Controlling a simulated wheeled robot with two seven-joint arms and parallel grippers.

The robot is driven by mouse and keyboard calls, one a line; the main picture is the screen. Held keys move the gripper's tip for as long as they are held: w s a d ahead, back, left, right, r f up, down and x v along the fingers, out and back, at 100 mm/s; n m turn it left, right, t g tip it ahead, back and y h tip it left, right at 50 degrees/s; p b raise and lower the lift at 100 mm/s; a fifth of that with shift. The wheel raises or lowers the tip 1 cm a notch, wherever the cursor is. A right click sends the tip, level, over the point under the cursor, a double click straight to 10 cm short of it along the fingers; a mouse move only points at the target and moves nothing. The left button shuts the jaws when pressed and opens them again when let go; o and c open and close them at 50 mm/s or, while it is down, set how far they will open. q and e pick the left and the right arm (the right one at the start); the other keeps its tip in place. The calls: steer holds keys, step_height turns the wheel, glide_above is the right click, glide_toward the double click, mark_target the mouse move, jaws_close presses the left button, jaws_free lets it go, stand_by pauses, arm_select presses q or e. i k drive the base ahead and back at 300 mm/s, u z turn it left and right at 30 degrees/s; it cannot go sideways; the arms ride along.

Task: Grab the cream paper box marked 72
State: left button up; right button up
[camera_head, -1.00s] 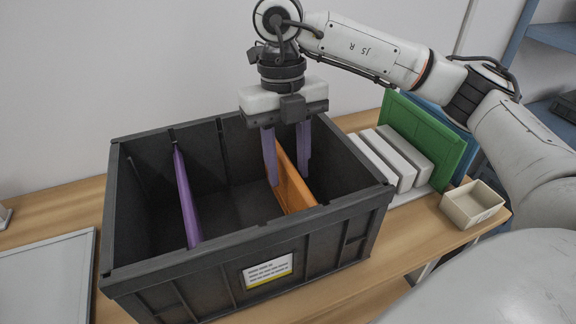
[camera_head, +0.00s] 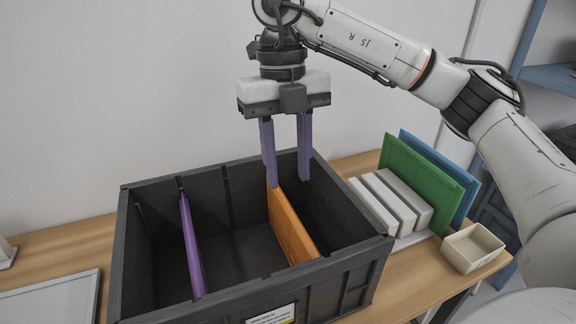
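The cream paper box (camera_head: 472,249) is a small open-topped box at the right end of the table. A mark on it cannot be read in this view. My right gripper (camera_head: 287,183) has two purple fingers pointing down, spread apart with nothing held between them. It hangs over the black crate (camera_head: 338,288), well left of the box, its left fingertip close to the top of an orange panel (camera_head: 292,228). Whether that fingertip touches the panel cannot be told. My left gripper is not in view.
A purple panel (camera_head: 190,243) stands in the crate's left part. A grey-white tray (camera_head: 48,298) lies at left.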

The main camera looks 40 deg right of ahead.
mark_target(467, 250)
steer(key=k, duration=1)
